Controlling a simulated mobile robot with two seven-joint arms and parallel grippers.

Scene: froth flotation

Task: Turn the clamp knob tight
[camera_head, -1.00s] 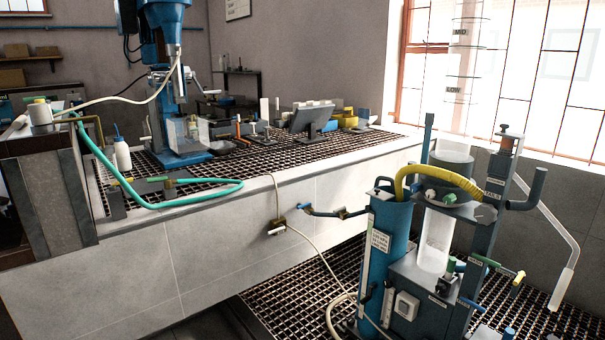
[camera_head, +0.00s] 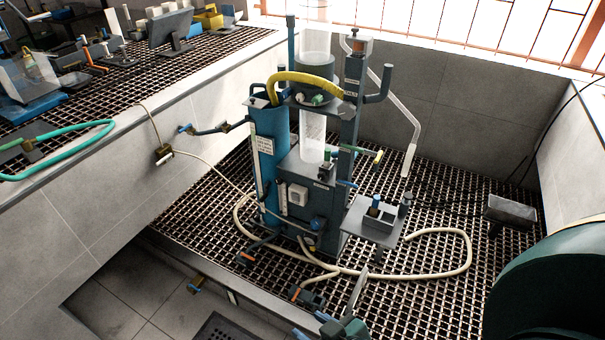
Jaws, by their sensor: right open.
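The blue and grey flotation rig (camera_head: 268,165) stands upright on the floor grating, with clear tubes and a yellow hose. Several small knobs and handles show on it. One is a dark-topped fitting with an orange-brown body (camera_head: 357,45) at the top of the right post. Another is a green handle with a yellow tip (camera_head: 368,154). I cannot tell which is the clamp knob. My right gripper (camera_head: 356,292) is low at the bottom centre, in front of the rig and apart from it. It is open; one grey finger shows clearly, with nothing seen in it. My left gripper is out of view.
A pale hose (camera_head: 440,272) loops over the grating (camera_head: 450,210) around the rig's foot. A small grey shelf (camera_head: 372,228) juts out at the rig's right. Orange-tipped valves (camera_head: 246,258) lie low in front.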

